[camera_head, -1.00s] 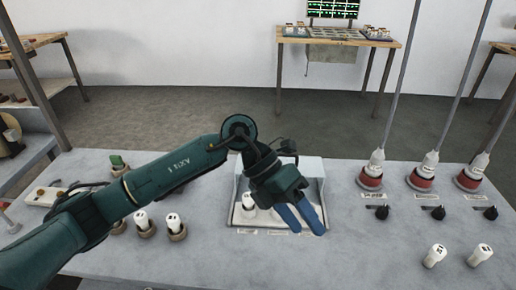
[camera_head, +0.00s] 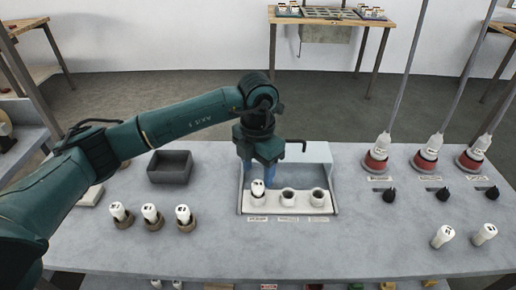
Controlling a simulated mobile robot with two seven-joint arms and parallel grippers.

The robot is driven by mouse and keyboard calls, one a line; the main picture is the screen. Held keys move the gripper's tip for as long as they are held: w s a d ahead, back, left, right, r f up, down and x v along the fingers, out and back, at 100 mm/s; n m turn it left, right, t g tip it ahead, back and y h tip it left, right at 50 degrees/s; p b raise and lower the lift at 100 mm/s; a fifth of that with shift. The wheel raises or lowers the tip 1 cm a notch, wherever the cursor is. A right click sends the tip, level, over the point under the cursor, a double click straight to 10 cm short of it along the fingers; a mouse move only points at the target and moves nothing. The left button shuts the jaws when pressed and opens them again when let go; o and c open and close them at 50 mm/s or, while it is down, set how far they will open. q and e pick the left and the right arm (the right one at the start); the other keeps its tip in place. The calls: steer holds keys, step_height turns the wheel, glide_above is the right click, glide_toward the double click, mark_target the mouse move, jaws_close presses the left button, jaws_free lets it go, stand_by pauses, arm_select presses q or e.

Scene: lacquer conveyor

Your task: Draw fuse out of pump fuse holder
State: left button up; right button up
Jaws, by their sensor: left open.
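A pale open-fronted housing (camera_head: 318,151) in the middle of the bench holds a row of three round fuse holders. A white fuse (camera_head: 257,189) stands in the left holder. The middle holder (camera_head: 288,195) and right holder (camera_head: 318,196) show dark, empty mouths. The labels in front are too small to read, so I cannot tell which is the pump's. My left gripper (camera_head: 258,177) points down in the housing just above and behind the fuse. Its blue fingers are open; whether they straddle the fuse top is unclear. My right gripper is out of view.
Three white fuses (camera_head: 150,215) stand in brown holders at the left, with a dark open tray (camera_head: 171,167) behind. Red-based plugs with rods (camera_head: 376,160) and black knobs (camera_head: 389,195) are at the right.

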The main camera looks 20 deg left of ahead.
mark_target(258, 184)
arm_select(q)
step_height(258, 184, down, 6)
steer(key=shift+r, duration=0.15)
stand_by(0.3)
steer(key=shift+r+p, duration=0.1)
steer(key=shift+p, duration=0.2)
jaws_close()
stand_by(0.4)
